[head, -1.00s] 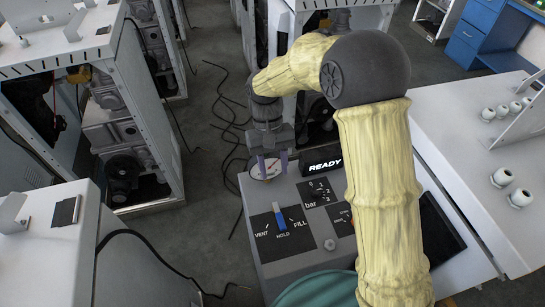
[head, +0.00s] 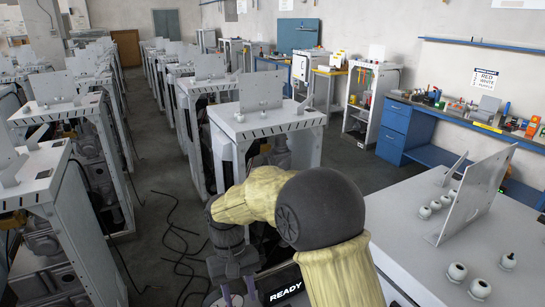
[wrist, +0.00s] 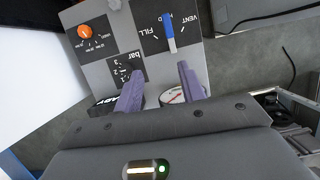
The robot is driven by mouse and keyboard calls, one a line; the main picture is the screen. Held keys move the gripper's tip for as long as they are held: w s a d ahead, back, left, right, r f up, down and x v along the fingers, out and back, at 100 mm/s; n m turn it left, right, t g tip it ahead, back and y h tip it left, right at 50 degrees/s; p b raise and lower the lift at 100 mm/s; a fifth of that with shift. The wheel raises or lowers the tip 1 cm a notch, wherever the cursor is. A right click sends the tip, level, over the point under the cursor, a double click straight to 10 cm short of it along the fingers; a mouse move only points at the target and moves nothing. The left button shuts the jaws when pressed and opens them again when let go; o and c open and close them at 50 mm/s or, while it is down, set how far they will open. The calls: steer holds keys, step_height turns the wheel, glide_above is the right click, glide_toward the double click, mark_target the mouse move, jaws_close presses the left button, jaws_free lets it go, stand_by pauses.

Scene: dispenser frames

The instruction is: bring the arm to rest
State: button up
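My gripper (head: 238,292) shows at the bottom of the head view, at the end of my yellow-sleeved arm. In the wrist view its two purple fingers (wrist: 159,71) stand apart with nothing between them. They are over a grey control panel (wrist: 205,62), near a round dial gauge (wrist: 172,97) that is partly covered by a finger. The blue lever (wrist: 168,35) lies between the VENT and FILL labels, pointing at HOLD. The READY display (head: 286,291) shows at the lower edge of the head view; most of the panel is out of that view.
An orange round knob (wrist: 85,32) is on the panel. A white table (head: 405,235) with several small white round parts and an upright plate is at right. Rows of machine cabinets (head: 265,123) stand behind and left. Black cables (head: 178,245) lie on the aisle floor. A blue workbench (head: 455,112) lines the wall.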

steer(key=s+d+m+t+y, duration=0.1)
steer(key=s+d+m+t, duration=0.1)
steer(key=d, duration=1)
steer(key=s+d+m+t, duration=0.3)
steer(key=s+d+t, duration=0.1)
steer(key=d, duration=0.8)
steer(key=shift+s+d+r+y, duration=0.2)
steer(key=shift+s+y, duration=0.2)
steer(key=shift+s, duration=0.4)
